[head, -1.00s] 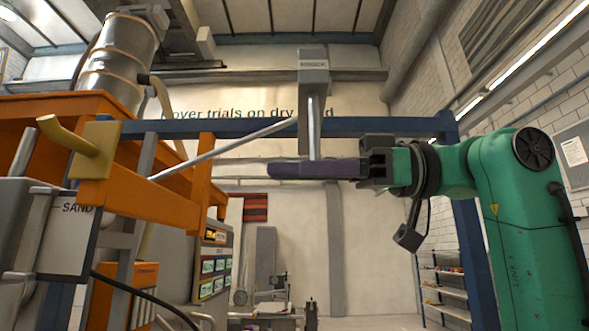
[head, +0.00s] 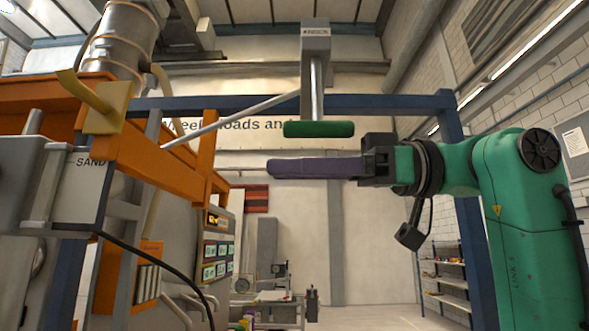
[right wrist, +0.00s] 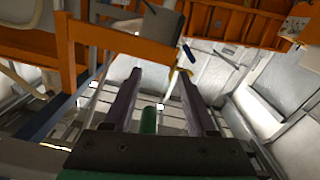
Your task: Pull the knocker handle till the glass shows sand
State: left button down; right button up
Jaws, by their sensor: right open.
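The knocker handle (head: 319,129) is a green horizontal bar at the lower end of a metal rod, under a grey labelled box, in the head view. My right gripper (head: 270,168) has purple fingers pointing left, open, and lies a little below the handle with a gap showing. In the right wrist view, the fingers of my right gripper (right wrist: 160,84) stand apart with a green piece (right wrist: 148,120), apparently the handle, between them in the picture. Neither finger seems to press on it. I cannot pick out a glass showing sand. My left gripper is out of view.
A grey box marked SAND (head: 80,180) and an orange frame (head: 165,165) with a yellow peg (head: 98,100) stand at the left. A blue crossbeam (head: 400,103) runs behind the knocker. Space below my right gripper looks clear.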

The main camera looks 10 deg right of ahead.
jog(key=v, duration=1.4)
jog(key=shift+d+b, duration=0.15)
jog(key=shift+b, duration=0.2)
